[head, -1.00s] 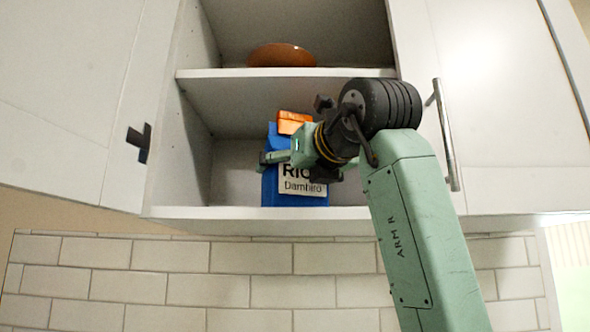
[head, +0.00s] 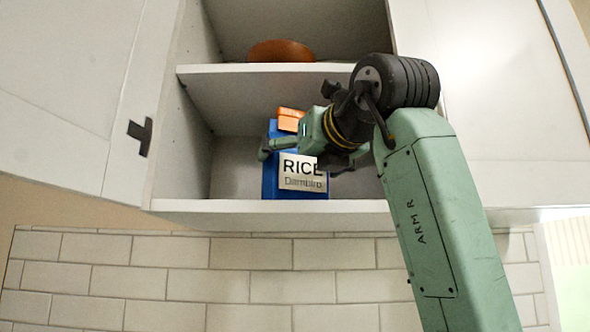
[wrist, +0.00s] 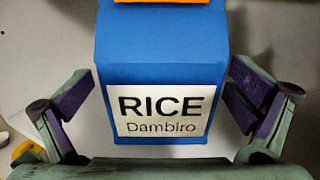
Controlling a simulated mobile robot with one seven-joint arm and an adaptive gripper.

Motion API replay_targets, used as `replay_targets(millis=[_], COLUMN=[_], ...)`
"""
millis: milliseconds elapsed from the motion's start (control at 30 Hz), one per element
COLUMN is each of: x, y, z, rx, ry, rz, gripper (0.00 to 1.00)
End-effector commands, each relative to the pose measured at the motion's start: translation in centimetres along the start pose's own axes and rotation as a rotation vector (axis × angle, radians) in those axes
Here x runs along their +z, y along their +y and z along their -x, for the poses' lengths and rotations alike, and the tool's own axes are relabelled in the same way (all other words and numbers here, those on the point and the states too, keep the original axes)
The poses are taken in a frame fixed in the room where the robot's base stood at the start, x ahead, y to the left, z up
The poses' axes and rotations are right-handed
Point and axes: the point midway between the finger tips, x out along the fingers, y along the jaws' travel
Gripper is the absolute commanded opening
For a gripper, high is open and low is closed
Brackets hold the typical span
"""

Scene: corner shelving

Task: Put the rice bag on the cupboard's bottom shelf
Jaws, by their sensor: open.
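The rice bag (head: 302,184) is blue with an orange top and a white RICE label. It stands upright on the bottom shelf (head: 230,206) of the open cupboard. It also shows in the wrist view (wrist: 160,62), between the two fingers. My gripper (head: 313,150) is open in front of the bag, with one finger at each side. In the wrist view my gripper (wrist: 160,108) shows gaps between the purple finger pads and the bag. My arm hides part of the bag's right side in the head view.
A brown bowl-like dish (head: 280,51) sits on the shelf above (head: 260,69). The cupboard door on the left (head: 70,100) is open. The bottom shelf has free room left of the bag. White tiles (head: 250,285) cover the wall below.

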Motion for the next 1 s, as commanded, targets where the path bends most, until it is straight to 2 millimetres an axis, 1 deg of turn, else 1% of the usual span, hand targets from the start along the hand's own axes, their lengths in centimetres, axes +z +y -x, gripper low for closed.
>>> replay_targets(millis=[33, 200, 300, 433, 600, 1000], x=[-0.4, -0.2, 0.1, 0.0, 0.0, 0.0], y=[-0.2, -0.1, -0.1, -0.1, -0.1, 0.0], z=[1.3, 5.0, 6.8, 8.5, 9.3, 9.4], rx=[-0.007, -0.006, -0.004, -0.003, -0.001, 0.0], ry=[-0.003, -0.002, -0.003, -0.001, 0.0, -0.001], rz=[0.001, 0.002, 0.001, 0.001, -0.001, -0.001], gripper=[1.0, 1.0, 1.0, 1.0, 1.0, 1.0])
